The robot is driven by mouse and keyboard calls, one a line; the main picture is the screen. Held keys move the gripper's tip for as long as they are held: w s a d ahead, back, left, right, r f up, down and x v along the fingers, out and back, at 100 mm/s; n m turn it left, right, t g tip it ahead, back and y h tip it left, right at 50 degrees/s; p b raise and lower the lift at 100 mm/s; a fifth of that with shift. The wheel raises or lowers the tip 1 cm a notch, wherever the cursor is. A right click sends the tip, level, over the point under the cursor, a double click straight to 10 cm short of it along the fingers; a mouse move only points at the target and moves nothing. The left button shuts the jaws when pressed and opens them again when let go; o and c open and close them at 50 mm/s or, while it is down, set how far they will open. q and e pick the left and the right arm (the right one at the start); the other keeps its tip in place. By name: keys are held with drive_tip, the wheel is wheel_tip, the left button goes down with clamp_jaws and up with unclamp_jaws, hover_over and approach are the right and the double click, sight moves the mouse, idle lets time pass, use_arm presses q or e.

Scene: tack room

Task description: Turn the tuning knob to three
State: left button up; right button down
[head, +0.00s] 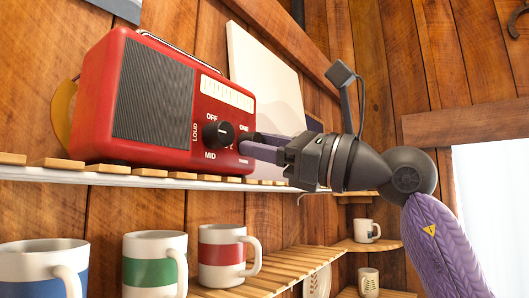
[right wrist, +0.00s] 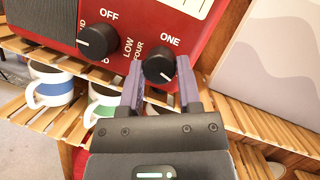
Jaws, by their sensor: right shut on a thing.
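The red radio (head: 178,70) stands on the upper shelf, with a dark speaker grille and a pale dial. Its tuning knob (right wrist: 158,66) is black and round, with ONE printed above it and FOUR to its left in the right wrist view. A small white mark shows on its lower part. The other labels around it are hidden or unreadable. My right gripper (right wrist: 160,84) is shut on the tuning knob, one finger on each side. In the head view my right gripper (head: 256,144) largely covers this knob. My left gripper is not in view.
A second black knob (right wrist: 98,41), marked OFF, LOW, MID and LOUD, sits left of the tuning knob. A pale picture board (head: 265,75) leans behind the radio. Striped mugs (head: 222,254) stand on the slatted shelf below. The shelf edge (head: 100,178) runs under the radio.

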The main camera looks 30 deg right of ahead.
drive_tip(key=shift+s+a+f+m+t+h+b, duration=0.1)
drive_tip(key=shift+m+t+h+b, duration=0.75)
drive_tip(key=shift+m, duration=2.4)
drive_tip(key=shift+w+a+m+t+h+b, duration=0.15)
drive_tip(key=shift+m+h+b, duration=1.2)
drive_tip(key=shift+m, duration=1.95)
drive_tip(key=shift+s+a+f+m+t+h+b, duration=0.15)
drive_tip(key=shift+m+t+h+b, duration=0.4)
drive_tip(key=shift+m+h, duration=1.95)
drive_tip(key=shift+d+r+m+y, duration=0.15)
drive_tip(key=shift+m+y, duration=0.45)
drive_tip(key=shift+m, duration=0.45)
drive_tip(key=shift+c, duration=1.4)
unclamp_jaws()
drive_tip(key=shift+s, duration=0.1)
